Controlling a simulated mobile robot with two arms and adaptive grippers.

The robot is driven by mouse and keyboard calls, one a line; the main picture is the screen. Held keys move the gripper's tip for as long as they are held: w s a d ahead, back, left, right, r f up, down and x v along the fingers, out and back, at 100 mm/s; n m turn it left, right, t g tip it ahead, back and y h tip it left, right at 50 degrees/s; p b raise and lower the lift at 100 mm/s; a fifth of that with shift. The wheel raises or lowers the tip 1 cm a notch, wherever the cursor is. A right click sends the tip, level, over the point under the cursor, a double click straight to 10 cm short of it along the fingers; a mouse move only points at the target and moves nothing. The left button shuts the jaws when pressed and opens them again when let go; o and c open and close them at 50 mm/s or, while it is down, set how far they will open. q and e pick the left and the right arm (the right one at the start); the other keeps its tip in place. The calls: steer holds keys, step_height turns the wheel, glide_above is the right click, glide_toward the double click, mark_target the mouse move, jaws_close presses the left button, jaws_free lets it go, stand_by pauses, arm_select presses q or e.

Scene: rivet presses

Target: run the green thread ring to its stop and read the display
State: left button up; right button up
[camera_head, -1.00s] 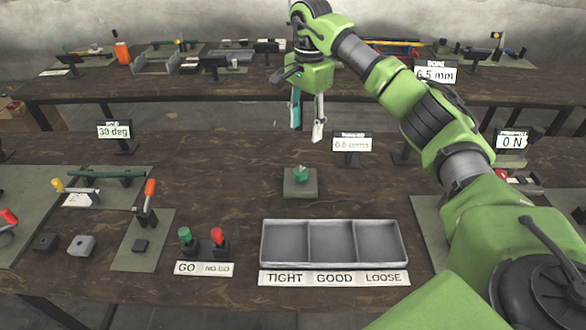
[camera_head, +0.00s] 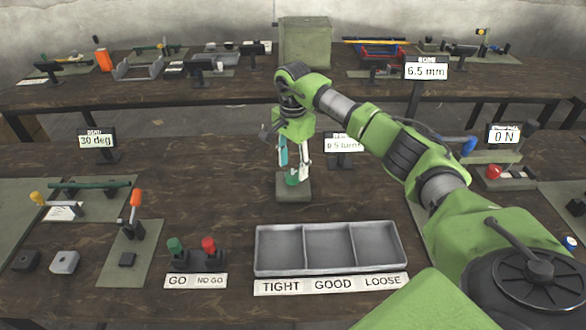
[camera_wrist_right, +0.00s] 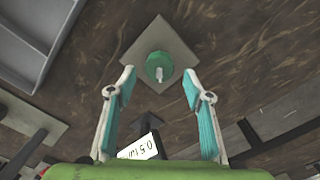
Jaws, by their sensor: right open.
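The green thread ring (camera_head: 292,179) sits on a grey-green square block (camera_head: 294,193) in the middle of the bench. In the right wrist view the ring (camera_wrist_right: 159,67) shows from above with a pale stud in its centre. My right gripper (camera_head: 293,170) points down over the ring, its fingers open on either side. In the wrist view the fingertips (camera_wrist_right: 158,76) stand apart, with gaps to the ring. The display (camera_head: 345,144) behind the block seems to read 0.5 turns; its left edge is partly covered. My left gripper is not in view.
A three-part grey tray (camera_head: 328,247) marked TIGHT, GOOD, LOOSE stands in front. Green and red GO / NO GO pieces (camera_head: 191,257) stand left of it. Other displays read 30 deg (camera_head: 97,141), 6.5 mm (camera_head: 427,69) and 0 N (camera_head: 503,135). Bare bench lies left of the block.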

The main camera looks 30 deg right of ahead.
mark_target(293, 177)
steer(key=shift+f, duration=1.45)
steer(key=shift+c, duration=0.5)
steer(key=c, duration=1)
steer(key=shift+m, duration=0.4)
steer(key=m, duration=0.4)
steer(key=shift+s+m, duration=0.1)
steer(key=shift+m, duration=0.2)
steer(key=m, duration=0.5)
steer(key=shift+b, duration=0.3)
steer(key=m, duration=0.5)
steer(key=shift+r+m, duration=0.1)
steer(key=shift+m, duration=0.3)
steer(key=m+p, duration=0.1)
steer(key=m, duration=0.4)
steer(key=shift+a+m, duration=0.1)
steer(key=shift+m, duration=0.2)
